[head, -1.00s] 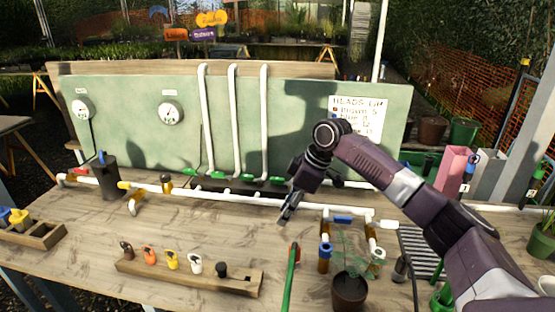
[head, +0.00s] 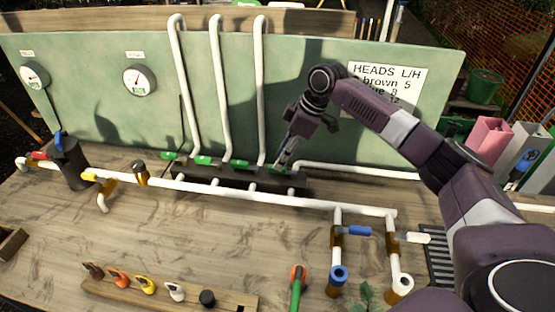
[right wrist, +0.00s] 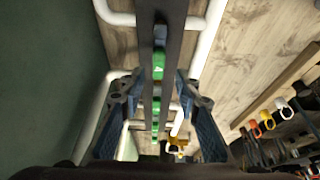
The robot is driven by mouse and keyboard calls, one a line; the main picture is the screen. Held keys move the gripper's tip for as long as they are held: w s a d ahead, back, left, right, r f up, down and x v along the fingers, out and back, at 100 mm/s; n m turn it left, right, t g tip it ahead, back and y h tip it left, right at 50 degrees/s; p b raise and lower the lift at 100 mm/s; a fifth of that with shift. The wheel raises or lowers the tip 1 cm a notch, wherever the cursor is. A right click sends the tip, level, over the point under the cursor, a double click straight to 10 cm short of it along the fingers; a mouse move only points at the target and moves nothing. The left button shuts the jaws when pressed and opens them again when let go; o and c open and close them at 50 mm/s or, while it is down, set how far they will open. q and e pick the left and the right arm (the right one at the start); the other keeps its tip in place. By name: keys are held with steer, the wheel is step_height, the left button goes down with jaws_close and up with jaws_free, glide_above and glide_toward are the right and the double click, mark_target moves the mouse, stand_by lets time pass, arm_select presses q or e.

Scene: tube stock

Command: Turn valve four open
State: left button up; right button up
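A black manifold (head: 225,177) at the foot of the green board carries a row of green valve handles. The rightmost handle (head: 281,167), fourth from the left, is at my right gripper (head: 284,157) and partly hidden by it. The other handles (head: 203,161) lie along the manifold to the left. In the right wrist view, my right gripper (right wrist: 159,78) is open, its fingers on either side of the manifold line with a green handle (right wrist: 158,66) between the tips. Contact cannot be told. No valve numbers are readable. My left gripper is not in view.
White pipes (head: 220,90) rise close behind the manifold, and a long white pipe (head: 260,199) runs in front. Blue-handled (head: 358,231) and white-handled (head: 412,237) valves stand at front right. A wooden rack (head: 130,293) lies at front left. The table middle is clear.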

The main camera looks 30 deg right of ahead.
steer(key=x, duration=0.3)
steer(key=shift+w+f+p, duration=0.15)
steer(key=shift+p, duration=0.15)
steer(key=shift+f, duration=0.2)
steer(key=c, duration=0.7)
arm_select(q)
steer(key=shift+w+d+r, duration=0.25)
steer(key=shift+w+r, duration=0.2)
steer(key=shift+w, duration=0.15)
arm_select(e)
jaws_close()
